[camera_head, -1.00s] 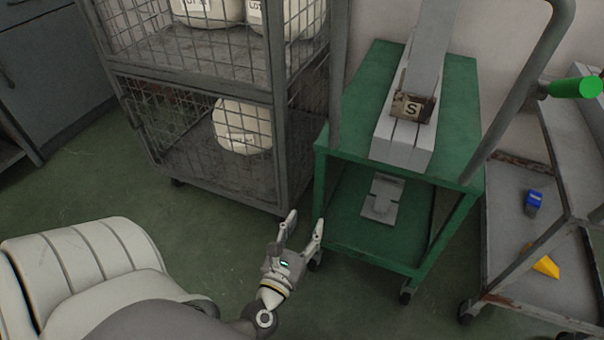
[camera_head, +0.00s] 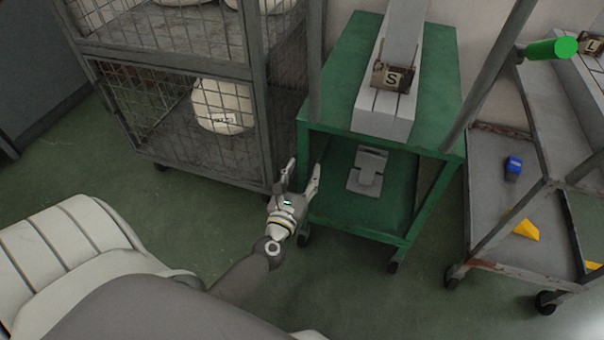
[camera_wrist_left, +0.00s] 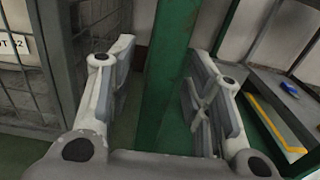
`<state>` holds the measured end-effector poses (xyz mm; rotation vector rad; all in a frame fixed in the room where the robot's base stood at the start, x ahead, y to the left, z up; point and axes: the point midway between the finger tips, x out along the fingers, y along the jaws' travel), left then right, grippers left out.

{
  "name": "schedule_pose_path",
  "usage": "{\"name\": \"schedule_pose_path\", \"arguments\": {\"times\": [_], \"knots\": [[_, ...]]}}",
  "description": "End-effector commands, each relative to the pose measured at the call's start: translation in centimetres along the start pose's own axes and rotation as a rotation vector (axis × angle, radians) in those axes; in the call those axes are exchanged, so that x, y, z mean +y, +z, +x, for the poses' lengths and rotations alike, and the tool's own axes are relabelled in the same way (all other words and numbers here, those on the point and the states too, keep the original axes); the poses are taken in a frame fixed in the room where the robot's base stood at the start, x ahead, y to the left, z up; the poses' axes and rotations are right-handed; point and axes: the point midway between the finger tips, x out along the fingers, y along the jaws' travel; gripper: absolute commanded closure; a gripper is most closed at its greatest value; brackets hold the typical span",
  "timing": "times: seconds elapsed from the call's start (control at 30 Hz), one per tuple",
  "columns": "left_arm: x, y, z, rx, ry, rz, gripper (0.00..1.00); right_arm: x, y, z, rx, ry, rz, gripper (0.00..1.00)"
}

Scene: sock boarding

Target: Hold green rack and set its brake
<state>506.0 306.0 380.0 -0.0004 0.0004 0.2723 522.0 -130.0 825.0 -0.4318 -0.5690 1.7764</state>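The green rack (camera_head: 433,98) is a wheeled cart with grey handle posts, a top deck and a lower shelf. A grey block with an "S" tag (camera_head: 392,78) lies on its top. A grey plate-like piece (camera_head: 367,172) lies on its lower shelf; I cannot tell whether it is the brake. My left gripper (camera_head: 303,172) is open at the rack's front left corner. In the left wrist view, the rack's green post (camera_wrist_left: 172,70) stands between the open fingers (camera_wrist_left: 160,100), with gaps showing on both sides. My right gripper is not in view.
A grey wire cage cart (camera_head: 262,100) with white bundles (camera_head: 222,106) stands close on the left. A grey cart (camera_head: 490,200) on the right holds a blue item (camera_head: 513,167) and a yellow one (camera_head: 526,230). A green-gripped handle (camera_head: 551,49) juts out at upper right. Floor in front is clear.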

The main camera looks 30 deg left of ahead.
Motion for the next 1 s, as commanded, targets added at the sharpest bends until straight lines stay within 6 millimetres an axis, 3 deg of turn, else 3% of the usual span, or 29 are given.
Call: {"name": "schedule_pose_path", "arguments": {"times": [0.07, 0.3, 0.7, 1.0], "knots": [[0.0, 0.0, -0.02, 0.0, 0.0, 0.0, 0.68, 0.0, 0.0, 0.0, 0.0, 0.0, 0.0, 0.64], [-0.01, 0.0, -0.03, 0.0, 0.0, 0.0, 0.99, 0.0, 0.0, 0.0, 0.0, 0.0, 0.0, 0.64], [-0.02, 0.0, -0.04, 0.0, 0.0, 0.0, 1.0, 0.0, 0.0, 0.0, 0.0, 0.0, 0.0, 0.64], [-0.03, 0.0, -0.04, 0.0, -0.001, 0.001, 1.0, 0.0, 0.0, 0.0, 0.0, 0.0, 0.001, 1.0]]}}
